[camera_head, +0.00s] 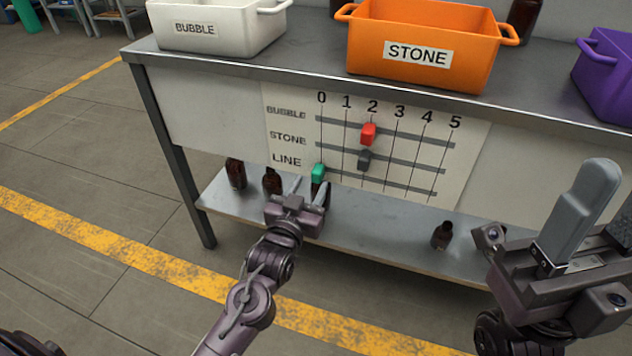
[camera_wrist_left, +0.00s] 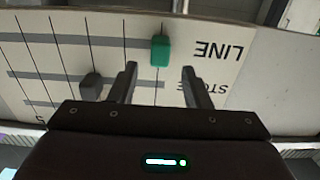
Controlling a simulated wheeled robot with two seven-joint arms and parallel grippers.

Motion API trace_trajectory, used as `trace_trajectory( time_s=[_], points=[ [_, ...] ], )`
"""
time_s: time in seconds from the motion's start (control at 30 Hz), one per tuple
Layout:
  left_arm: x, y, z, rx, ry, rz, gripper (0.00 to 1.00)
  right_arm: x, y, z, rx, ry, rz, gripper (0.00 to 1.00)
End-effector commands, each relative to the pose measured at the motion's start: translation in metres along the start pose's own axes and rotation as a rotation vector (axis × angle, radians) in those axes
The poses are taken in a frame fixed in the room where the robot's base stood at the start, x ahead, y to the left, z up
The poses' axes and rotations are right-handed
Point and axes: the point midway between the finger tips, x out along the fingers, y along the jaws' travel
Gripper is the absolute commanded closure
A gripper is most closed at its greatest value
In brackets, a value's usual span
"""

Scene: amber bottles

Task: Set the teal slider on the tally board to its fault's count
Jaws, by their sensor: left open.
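The tally board (camera_head: 375,150) hangs on the front of the table, with rows BUBBLE, STONE and LINE and columns 0 to 5. The teal slider (camera_head: 318,172) is at 0 on the LINE row. The red slider (camera_head: 368,134) is at 2 on BUBBLE, and the grey slider (camera_head: 365,159) is at 2 on STONE. My left gripper (camera_head: 309,186) is open just in front of the teal slider. In the left wrist view, which shows the board upside down, the teal slider (camera_wrist_left: 160,50) lies between and beyond the fingertips. My right gripper (camera_head: 600,215) is open and empty at the right.
A white BUBBLE bin (camera_head: 215,30), an orange STONE bin (camera_head: 425,35) and a purple bin (camera_head: 605,75) stand on the table (camera_head: 320,75). Amber bottles (camera_head: 237,173) (camera_head: 442,235) stand on the lower shelf (camera_head: 380,225), behind and beside my left gripper.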

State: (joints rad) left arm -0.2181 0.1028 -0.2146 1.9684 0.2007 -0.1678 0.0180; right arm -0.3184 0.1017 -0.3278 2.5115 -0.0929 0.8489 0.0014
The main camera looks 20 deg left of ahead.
Motion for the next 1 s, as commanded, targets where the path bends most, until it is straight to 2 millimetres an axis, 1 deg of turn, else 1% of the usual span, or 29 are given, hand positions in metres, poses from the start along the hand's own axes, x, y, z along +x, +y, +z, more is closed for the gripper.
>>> trace_trajectory(
  time_s=[0.03, 0.1, 0.2, 0.3, 0.4, 0.63, 0.9, 0.97, 1.0],
  points=[
    [0.009, 0.000, 0.002, 0.000, 0.003, 0.000, 0.56, -0.004, 0.000, 0.001, -0.001, 0.004, -0.002, 0.56],
    [0.019, 0.000, 0.002, 0.000, 0.002, 0.001, 0.56, -0.005, 0.000, 0.001, -0.002, 0.008, -0.004, 0.56],
    [0.031, 0.000, 0.002, 0.000, 0.002, 0.000, 0.56, -0.007, -0.001, 0.001, -0.003, 0.011, -0.006, 0.56],
    [0.038, 0.000, 0.001, -0.001, 0.000, 0.000, 0.56, -0.007, -0.001, 0.001, -0.003, 0.014, -0.008, 0.56],
    [0.042, 0.000, 0.001, -0.001, -0.001, 0.000, 0.56, -0.007, -0.001, 0.001, -0.003, 0.015, -0.009, 0.56],
    [0.042, 0.000, 0.001, -0.001, -0.002, 0.000, 0.56, -0.007, -0.001, 0.001, -0.003, 0.015, -0.009, 0.56],
    [0.042, 0.000, 0.001, 0.000, -0.002, 0.000, 0.92, -0.007, -0.001, 0.001, -0.004, 0.015, -0.009, 0.56],
    [0.042, 0.000, 0.001, 0.000, -0.002, 0.000, 1.00, -0.007, -0.001, 0.001, -0.004, 0.015, -0.009, 0.56],
    [0.042, 0.000, 0.001, 0.000, -0.002, 0.000, 1.00, -0.007, -0.001, 0.001, -0.004, 0.015, -0.009, 0.56]
  ],
)
